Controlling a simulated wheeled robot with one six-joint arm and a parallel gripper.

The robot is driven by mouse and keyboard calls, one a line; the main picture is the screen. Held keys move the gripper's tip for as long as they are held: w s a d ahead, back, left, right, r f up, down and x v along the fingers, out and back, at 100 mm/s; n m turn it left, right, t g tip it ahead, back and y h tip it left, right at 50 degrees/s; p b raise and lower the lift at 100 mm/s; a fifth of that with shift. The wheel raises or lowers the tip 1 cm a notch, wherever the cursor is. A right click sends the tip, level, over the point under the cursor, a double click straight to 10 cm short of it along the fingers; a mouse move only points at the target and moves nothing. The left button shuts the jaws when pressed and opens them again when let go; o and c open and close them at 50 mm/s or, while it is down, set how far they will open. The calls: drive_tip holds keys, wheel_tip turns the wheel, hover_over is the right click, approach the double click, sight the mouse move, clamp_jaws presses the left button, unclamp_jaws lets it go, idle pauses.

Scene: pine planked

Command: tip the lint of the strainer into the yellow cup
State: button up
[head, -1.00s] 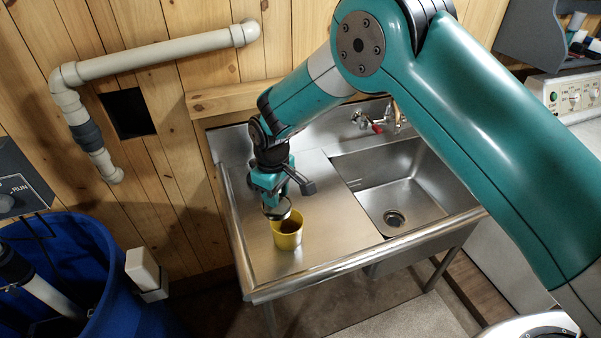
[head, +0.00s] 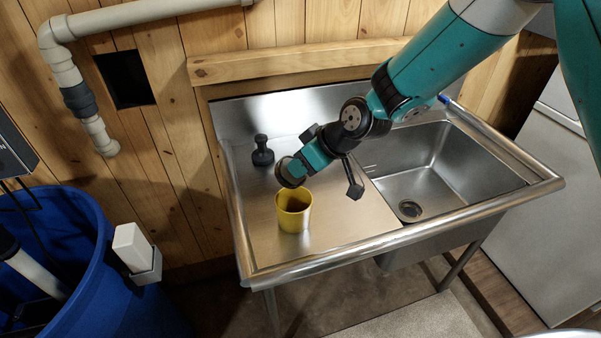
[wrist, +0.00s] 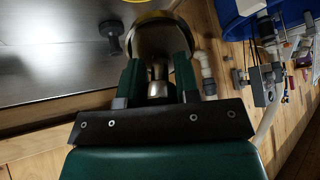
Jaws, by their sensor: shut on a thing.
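My gripper (head: 305,164) is just above and behind the cup's rim, shut on the strainer (head: 289,173). The strainer's round bowl is tipped steeply over the cup's mouth. In the wrist view the handle sits between the two green fingers, with the round strainer (wrist: 160,36) beyond them. I cannot make out any lint in the strainer or in the cup.
A dark knobbed object (head: 262,151) stands on the drainboard (head: 345,215) behind the cup. The sink basin (head: 425,170) is to the right. A blue barrel (head: 85,260) stands at the left. The drainboard in front of the cup is clear.

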drive_tip(key=t+y+b, duration=0.1)
drive_tip(key=y+b, duration=0.1)
drive_tip(key=b, duration=0.3)
drive_tip(key=f+t+y+b, duration=0.1)
drive_tip(key=y+b, duration=0.1)
drive_tip(key=b, duration=0.3)
drive_tip(key=d+f+t+y+b, duration=0.1)
drive_tip(key=b, duration=0.4)
drive_tip(key=shift+s+d+f+y+b, duration=0.1)
drive_tip(key=shift+s+f+y+b, duration=0.15)
drive_tip(key=shift+y+b, duration=0.15)
drive_tip(key=t+y+b, duration=0.1)
drive_tip(key=b, duration=0.6)
drive_tip(key=f+t+y+b, duration=0.1)
drive_tip(key=y+b, duration=0.1)
drive_tip(key=b, duration=0.5)
drive_tip(key=shift+s+d+f+b, duration=0.1)
drive_tip(key=shift+d+f+b, duration=0.05)
drive_tip(key=shift+b, duration=0.15)
drive_tip(key=t+y+b, duration=0.1)
drive_tip(key=b, duration=0.4)
drive_tip(key=f+y+b, duration=0.1)
drive_tip(key=y+b, duration=0.1)
drive_tip(key=b, duration=0.4)
drive_tip(key=shift+t+b, duration=0.3)
drive_tip(key=shift+t, duration=0.1)
drive_tip(key=y+b, duration=0.1)
drive_tip(key=b, duration=0.1)
drive_tip(key=shift+b, duration=0.3)
